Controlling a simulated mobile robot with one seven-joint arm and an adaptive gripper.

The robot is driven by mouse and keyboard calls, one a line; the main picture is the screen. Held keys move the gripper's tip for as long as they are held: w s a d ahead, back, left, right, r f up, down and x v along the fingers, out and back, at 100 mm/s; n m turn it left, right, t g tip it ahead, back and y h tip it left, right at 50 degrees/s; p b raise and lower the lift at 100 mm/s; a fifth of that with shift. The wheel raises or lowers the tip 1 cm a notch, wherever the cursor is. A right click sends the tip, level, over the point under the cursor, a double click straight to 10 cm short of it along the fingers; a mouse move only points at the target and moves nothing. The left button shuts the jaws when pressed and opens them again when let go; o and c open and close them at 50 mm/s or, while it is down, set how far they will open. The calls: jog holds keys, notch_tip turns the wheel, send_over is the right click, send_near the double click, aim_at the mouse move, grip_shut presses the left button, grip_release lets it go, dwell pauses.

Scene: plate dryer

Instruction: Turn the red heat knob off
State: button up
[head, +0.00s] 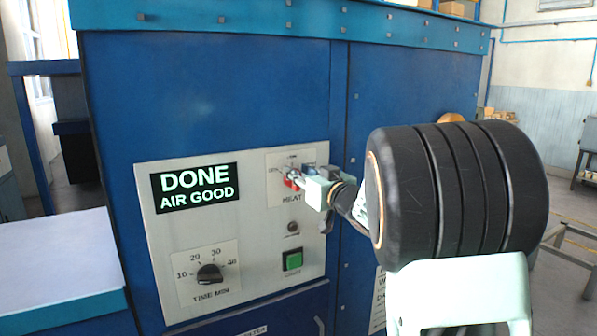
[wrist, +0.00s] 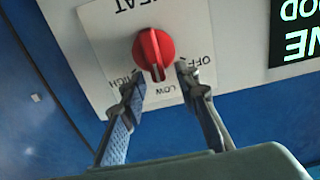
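The red heat knob (wrist: 153,48) is on a white label plate in the wrist view, which shows it upside down. Its dark-marked pointer end faces LOW, with HIGH at picture left and OFF at picture right. My gripper (wrist: 160,76) is open, with one fingertip on each side of the pointer end. I see gaps between the fingers and the knob; contact is not clear. In the head view my gripper (head: 300,178) is at the panel and partly covers the red knob (head: 289,182).
The white control panel (head: 257,221) has a display (head: 196,188) reading DONE AIR GOOD, a black time knob (head: 209,274) and a green button (head: 292,261). It is on a blue cabinet (head: 210,95). A pale-topped surface (head: 55,255) stands at left.

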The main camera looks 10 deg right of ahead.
jog(key=shift+w, duration=0.1)
jog(key=shift+c, duration=0.6)
grip_shut()
jog(key=shift+f+n+b, duration=0.15)
jog(key=shift+n+b, duration=0.15)
jog(key=shift+b, duration=0.1)
jog(key=n+b, duration=0.3)
jog(key=a+f+n+b, duration=0.1)
jog(key=n+b, duration=0.3)
jog(key=a+n+b, duration=0.1)
jog(key=n+b, duration=0.2)
jog(key=n, duration=0.1)
jog(key=shift+s+a+f+b, duration=0.15)
jog(key=shift+s+f+b, duration=0.05)
jog(key=shift+s+b, duration=0.15)
jog(key=shift+n, duration=0.3)
